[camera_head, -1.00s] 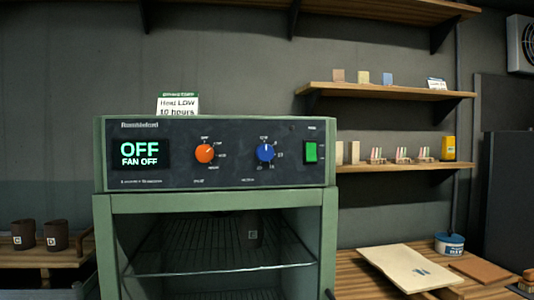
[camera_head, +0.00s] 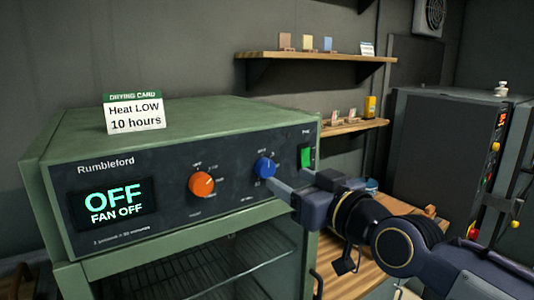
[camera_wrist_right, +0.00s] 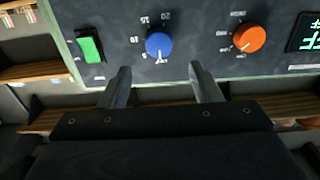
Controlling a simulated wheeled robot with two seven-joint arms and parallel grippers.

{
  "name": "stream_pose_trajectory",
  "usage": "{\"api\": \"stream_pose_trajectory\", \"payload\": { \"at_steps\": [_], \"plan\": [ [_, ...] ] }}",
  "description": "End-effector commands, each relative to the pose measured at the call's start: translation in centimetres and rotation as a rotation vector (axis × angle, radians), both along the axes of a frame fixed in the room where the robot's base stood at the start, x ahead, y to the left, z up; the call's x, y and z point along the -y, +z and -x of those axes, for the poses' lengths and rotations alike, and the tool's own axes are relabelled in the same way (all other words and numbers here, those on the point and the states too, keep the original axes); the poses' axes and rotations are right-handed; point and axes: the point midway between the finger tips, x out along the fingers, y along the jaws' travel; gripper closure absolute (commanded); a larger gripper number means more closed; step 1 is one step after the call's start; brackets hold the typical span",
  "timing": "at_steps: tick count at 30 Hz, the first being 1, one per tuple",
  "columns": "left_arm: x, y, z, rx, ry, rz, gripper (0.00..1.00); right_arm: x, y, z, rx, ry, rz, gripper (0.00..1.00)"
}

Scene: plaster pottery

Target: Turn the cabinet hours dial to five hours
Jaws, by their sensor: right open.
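A blue dial (camera_head: 265,168) sits on the dark front panel of the green cabinet (camera_head: 150,142), left of a green switch. It also shows in the right wrist view (camera_wrist_right: 159,44), where the panel appears upside down. Its white pointer mark is at the bottom there, so it points up. My left gripper is out of view.
An orange dial (camera_head: 201,185) and a display (camera_head: 114,203) reading OFF, FAN OFF are on the same panel. The green switch (camera_head: 306,157) is right of the blue dial. A card (camera_head: 135,112) reading Heat LOW, 10 hours stands on top. Shelves and a dark unit are to the right.

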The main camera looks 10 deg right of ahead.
Motion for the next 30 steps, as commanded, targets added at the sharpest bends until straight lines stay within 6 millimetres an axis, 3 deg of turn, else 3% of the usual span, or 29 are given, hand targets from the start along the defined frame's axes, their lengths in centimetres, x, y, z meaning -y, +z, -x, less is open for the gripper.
{"api": "stream_pose_trajectory", "payload": {
  "at_steps": [12, 23, 30],
  "plan": [
    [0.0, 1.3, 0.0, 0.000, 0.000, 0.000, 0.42, -2.1, -0.2, -5.8, -0.005, 0.001, 0.000, 0.42],
    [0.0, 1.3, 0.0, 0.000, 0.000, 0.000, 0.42, -2.4, -0.2, -6.5, -0.004, 0.000, -0.001, 0.42],
    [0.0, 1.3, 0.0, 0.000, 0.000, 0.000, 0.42, -2.4, -0.3, -6.5, -0.005, 0.000, 0.000, 0.70]
  ]
}}
